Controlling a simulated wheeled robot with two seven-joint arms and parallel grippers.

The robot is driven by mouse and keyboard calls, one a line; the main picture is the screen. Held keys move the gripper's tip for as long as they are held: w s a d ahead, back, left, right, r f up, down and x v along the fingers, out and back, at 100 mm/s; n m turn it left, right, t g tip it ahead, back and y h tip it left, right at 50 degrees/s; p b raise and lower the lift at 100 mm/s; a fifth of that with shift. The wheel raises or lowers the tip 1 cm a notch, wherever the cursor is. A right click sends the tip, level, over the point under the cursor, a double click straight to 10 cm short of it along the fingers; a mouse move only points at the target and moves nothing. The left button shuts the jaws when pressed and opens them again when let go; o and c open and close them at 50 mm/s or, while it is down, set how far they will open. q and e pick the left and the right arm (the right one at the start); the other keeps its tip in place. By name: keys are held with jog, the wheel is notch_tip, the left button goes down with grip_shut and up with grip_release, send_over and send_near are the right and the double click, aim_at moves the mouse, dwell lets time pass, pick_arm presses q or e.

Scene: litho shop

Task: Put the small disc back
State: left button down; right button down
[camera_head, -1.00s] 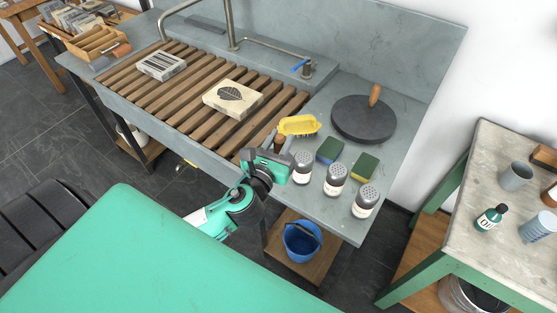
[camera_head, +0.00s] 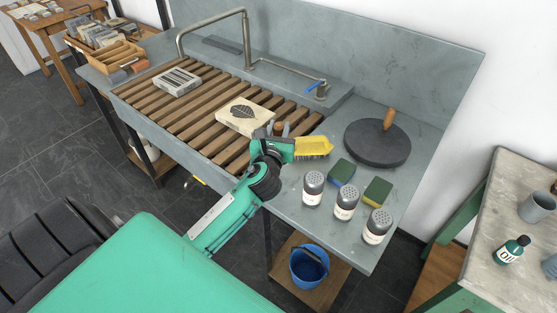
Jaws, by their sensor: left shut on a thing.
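My left gripper (camera_head: 284,138) is over the front right end of the wooden slats, just left of the yellow brush. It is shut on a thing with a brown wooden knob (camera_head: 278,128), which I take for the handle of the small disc. The rest of that thing is hidden behind the gripper. A large dark round disc (camera_head: 366,149) with an upright wooden handle (camera_head: 389,119) lies flat on the grey counter, to the right and apart from the gripper. My right gripper is not in view.
The yellow brush (camera_head: 315,146), two sponges (camera_head: 342,172) and three shakers (camera_head: 345,200) stand close to the gripper on the counter. A stone block with a leaf print (camera_head: 243,116) lies on the slats (camera_head: 190,125). A tap (camera_head: 246,50) rises behind.

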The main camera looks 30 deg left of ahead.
pick_arm(q)
notch_tip(320, 180, down, 6)
jog(key=shift+f+b, duration=0.2)
jog(key=shift+b, duration=0.25)
jog(key=shift+f, duration=0.4)
notch_tip(320, 180, down, 4)
jog(key=shift+f+b, duration=0.1)
jog(key=shift+b, duration=0.55)
jog(key=c, duration=1.1)
grip_release()
jog(key=shift+f, duration=0.15)
